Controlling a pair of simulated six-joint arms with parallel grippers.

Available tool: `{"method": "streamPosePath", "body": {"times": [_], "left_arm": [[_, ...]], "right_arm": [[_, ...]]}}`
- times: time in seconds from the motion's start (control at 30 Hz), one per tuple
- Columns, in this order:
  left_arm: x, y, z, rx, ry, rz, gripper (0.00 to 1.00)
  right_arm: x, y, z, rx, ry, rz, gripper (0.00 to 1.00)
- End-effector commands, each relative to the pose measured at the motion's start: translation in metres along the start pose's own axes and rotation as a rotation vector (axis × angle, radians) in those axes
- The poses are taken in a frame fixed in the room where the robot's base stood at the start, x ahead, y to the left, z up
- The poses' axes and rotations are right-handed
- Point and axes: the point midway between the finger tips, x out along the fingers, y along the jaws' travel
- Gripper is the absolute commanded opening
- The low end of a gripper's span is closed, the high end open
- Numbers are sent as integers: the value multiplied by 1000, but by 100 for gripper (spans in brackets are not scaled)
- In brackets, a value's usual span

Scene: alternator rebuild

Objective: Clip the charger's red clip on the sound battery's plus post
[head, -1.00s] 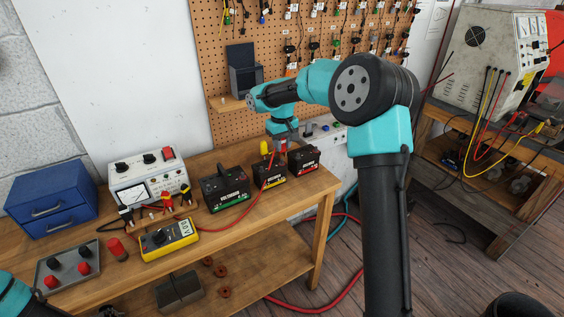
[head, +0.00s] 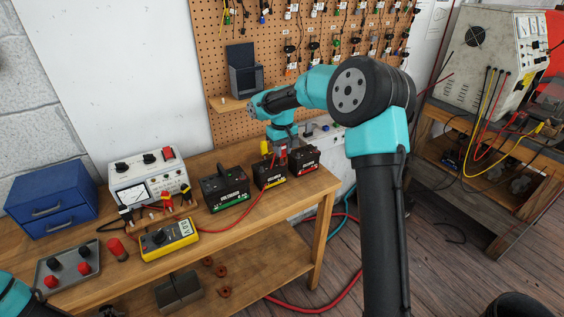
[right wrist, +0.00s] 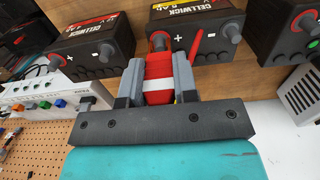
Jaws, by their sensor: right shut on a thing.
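My right gripper (head: 279,156) is shut on the red clip (right wrist: 159,76), which sits upright between its grey fingers in the right wrist view. The clip is at the plus post (right wrist: 158,42) of the middle battery (head: 269,175), and I cannot tell whether it grips the post. This battery (right wrist: 197,42) has a plus mark beside that post. The red lead (head: 246,220) runs from the clip down over the bench to the left. The charger (head: 148,178) is a pale box with a dial and knobs. My left gripper is out of view.
A green-striped battery (head: 226,191) stands left of the middle one, a red-striped battery (head: 304,161) right. A pegboard (head: 225,110) rises behind.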

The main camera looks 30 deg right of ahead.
Motion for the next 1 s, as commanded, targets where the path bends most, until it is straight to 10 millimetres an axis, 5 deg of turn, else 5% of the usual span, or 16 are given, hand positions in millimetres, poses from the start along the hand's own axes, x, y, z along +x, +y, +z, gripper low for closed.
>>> {"method": "streamPosePath", "body": {"times": [0.1, 0.13, 0.4, 0.7, 1.0], "left_arm": [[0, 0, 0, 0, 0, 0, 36], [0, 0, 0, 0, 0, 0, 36], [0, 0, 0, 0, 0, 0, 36], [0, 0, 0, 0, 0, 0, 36], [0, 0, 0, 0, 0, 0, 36]], "right_arm": [[0, 0, 0, 0, 0, 0, 16], [0, 0, 0, 0, 0, 0, 30], [0, 0, 0, 0, 0, 0, 56], [-3, 0, 0, 0, 1, 0, 57], [-34, 0, -1, 0, 3, -1, 57]]}}
